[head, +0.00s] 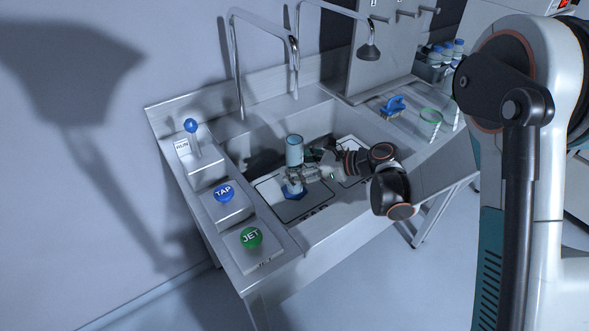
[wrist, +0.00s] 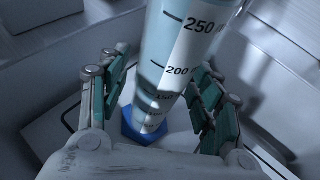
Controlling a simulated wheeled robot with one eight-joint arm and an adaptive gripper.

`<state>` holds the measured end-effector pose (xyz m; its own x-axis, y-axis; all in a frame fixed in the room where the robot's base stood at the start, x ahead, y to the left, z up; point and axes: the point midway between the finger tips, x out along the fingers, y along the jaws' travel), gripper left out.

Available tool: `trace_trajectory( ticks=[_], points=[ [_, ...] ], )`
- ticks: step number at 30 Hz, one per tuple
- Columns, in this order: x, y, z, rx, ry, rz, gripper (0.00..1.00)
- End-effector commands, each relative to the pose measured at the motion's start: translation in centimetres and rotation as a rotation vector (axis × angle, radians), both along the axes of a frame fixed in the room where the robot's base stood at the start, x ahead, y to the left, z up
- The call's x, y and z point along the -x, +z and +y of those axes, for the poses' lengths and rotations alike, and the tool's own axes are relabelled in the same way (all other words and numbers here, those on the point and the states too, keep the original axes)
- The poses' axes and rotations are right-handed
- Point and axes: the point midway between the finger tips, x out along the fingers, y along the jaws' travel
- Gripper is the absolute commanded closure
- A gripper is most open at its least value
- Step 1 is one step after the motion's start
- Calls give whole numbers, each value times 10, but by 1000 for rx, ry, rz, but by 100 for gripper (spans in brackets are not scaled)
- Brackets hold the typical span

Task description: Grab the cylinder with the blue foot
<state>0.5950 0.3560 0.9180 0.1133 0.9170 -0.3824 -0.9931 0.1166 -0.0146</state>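The cylinder with the blue foot (head: 294,150) stands upright in the sink basin, on a grey plate. My gripper (head: 298,173) reaches in from the right at the cylinder's lower half. Its fingers (wrist: 160,100) stand on both sides of the cylinder, with visible gaps, so it looks open around it.
The sink (head: 325,115) has walls around the cylinder and a tall tap (head: 293,50) behind. At left are a RUN lever (head: 192,128), a blue TAP button (head: 224,192) and a green JET button (head: 250,237). A green-rimmed glass (head: 430,120) and blue-capped bottles (head: 447,52) stand at right.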

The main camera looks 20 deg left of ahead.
Motion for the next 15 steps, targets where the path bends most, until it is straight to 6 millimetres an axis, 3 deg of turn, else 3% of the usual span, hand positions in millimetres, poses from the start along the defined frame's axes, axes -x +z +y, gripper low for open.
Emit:
trace_trajectory(
  ticks=[1,6,7,15],
  points=[
    [0,0,0,0,0,0,57],
    [0,0,0,0,0,0,96],
    [0,0,0,0,0,0,100],
    [0,2,0,0,0,0,100]
  ],
)
